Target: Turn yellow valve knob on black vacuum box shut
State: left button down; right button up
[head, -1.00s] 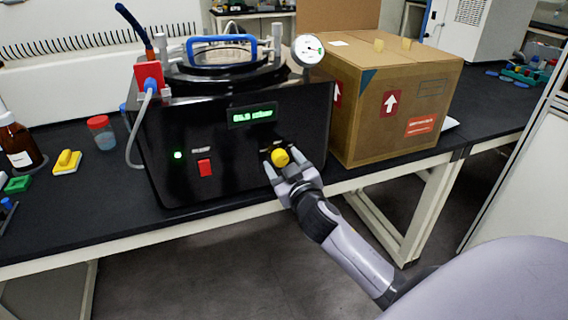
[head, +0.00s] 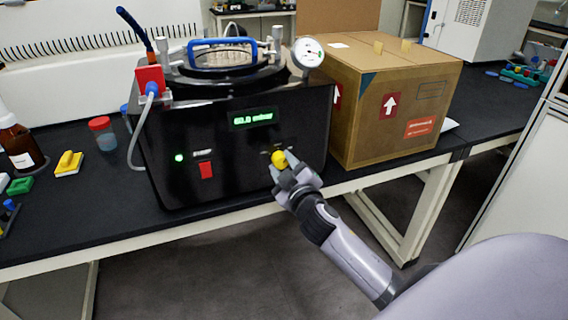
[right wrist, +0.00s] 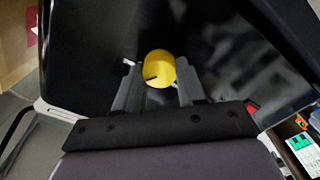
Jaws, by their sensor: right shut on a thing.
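The black vacuum box (head: 225,170) stands on the bench in the head view, with a lit green display (head: 252,117). The yellow valve knob (head: 279,158) is on the right of its front face. My right gripper (head: 284,165) is shut on the knob, with one finger on each side of it. In the right wrist view the knob (right wrist: 159,69) sits between the two grey fingertips (right wrist: 158,85), and a dark mark shows on its face. My left gripper is not in view.
A cardboard box (head: 385,105) stands close to the right of the vacuum box. A red switch (head: 206,170) and a green light (head: 179,158) are on the front face. A pressure gauge (head: 308,52) rises above the top right corner.

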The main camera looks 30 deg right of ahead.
jog(key=n+p, duration=0.1)
jog(key=n, duration=0.3)
jog(key=shift+n, duration=0.3)
jog(key=shift+n+p, duration=0.3)
jog(key=shift+n, duration=1.1)
jog(key=shift+f, duration=0.1)
jog(key=o, duration=1.1)
jog(key=shift+c, duration=0.2)
jog(key=shift+s, duration=0.15)
jog(key=v, duration=0.7)
jog(key=shift+b, duration=0.3)
